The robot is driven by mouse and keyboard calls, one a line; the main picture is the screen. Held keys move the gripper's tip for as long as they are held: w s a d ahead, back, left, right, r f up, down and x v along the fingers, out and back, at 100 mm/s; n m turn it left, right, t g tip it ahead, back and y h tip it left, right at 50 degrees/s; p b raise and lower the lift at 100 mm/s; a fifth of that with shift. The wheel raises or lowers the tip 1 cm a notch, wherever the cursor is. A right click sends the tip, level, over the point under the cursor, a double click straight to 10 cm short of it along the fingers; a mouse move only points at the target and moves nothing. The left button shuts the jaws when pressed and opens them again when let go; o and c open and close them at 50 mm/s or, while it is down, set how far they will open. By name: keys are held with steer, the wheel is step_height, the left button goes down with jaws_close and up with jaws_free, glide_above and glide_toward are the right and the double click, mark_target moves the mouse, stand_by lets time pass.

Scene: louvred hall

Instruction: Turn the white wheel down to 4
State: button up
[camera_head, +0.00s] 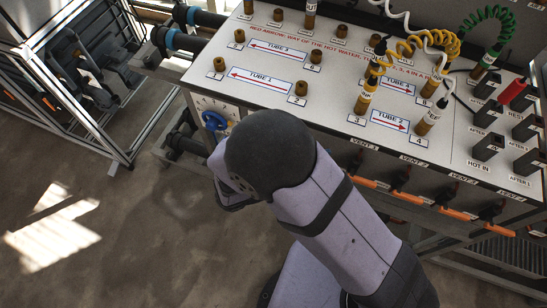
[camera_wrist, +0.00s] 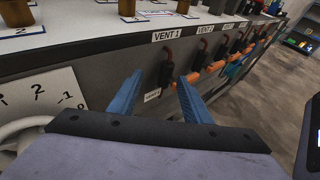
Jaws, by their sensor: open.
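The white wheel (camera_wrist: 22,130) shows only in part at the left edge of the wrist view. It sits in front of a white dial plate (camera_wrist: 48,92) with 2, 1 and 0 readable. The 4 and any pointer are out of view. My gripper (camera_wrist: 159,77) is open and empty, with its two blue fingers apart. It is to the right of the wheel and not touching it. The fingers point at the panel front below the VENT 1 label. In the head view my arm hides the white wheel and most of the gripper.
A blue wheel (camera_head: 214,120) sits at the panel's left end. Orange-tipped vent handles (camera_head: 407,197) stick out along the front. The bench top (camera_head: 330,90) carries brass fittings and coiled hoses.

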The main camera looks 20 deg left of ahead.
steer(key=s+a+f+n+t+y+b, duration=0.1)
steer(key=s+a+f+n+t+y, duration=0.1)
steer(key=a+n+y, duration=0.3)
steer(key=s+a+f+n+t+y+b, duration=0.1)
steer(key=s+a+f+n+t+y, duration=0.15)
steer(key=a, duration=0.35)
steer(key=s+a+f+n+t+y+b, duration=0.1)
steer(key=s+a+n+t+y, duration=0.1)
steer(key=s+a+n+t, duration=0.3)
steer(key=w+m+g+p, duration=0.1)
steer(key=w+g, duration=0.1)
steer(key=w, duration=0.7)
steer(key=shift+w+a, duration=0.3)
steer(key=c, duration=1)
steer(key=shift+c, duration=0.2)
